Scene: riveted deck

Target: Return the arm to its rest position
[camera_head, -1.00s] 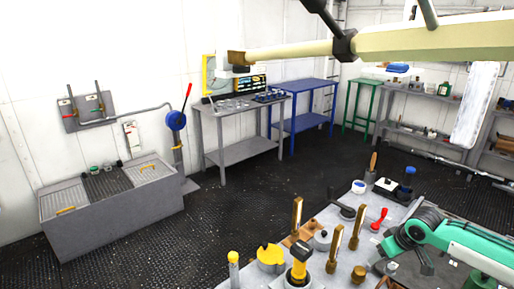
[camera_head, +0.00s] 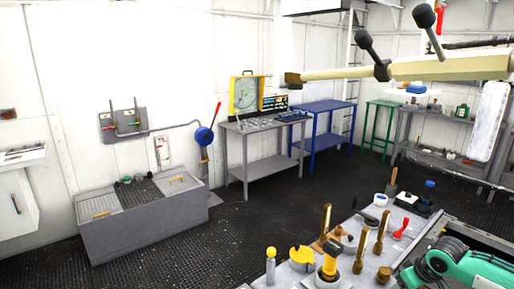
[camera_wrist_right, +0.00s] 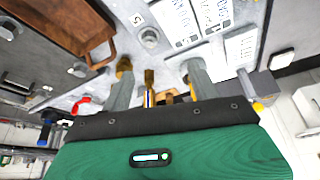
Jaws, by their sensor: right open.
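My right arm (camera_head: 465,268), green with a black joint, reaches in from the lower right of the head view over the edge of the workbench (camera_head: 349,270). Its gripper is out of sight in that view. In the right wrist view my right gripper (camera_wrist_right: 162,80) has its two grey fingers wide apart. Brass-coloured pieces on the bench show between and beyond the fingers, and I see nothing gripped. Whether the fingers touch anything is unclear. My left arm and gripper do not show in either view.
The bench holds a yellow-topped pot (camera_head: 301,258), upright brass-coloured tools (camera_head: 380,230), a red-handled item (camera_head: 401,228) and a white pot (camera_head: 380,199). A cream beam (camera_head: 440,68) crosses the upper right. The dark floor (camera_head: 290,205) between bench and wall tables is clear.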

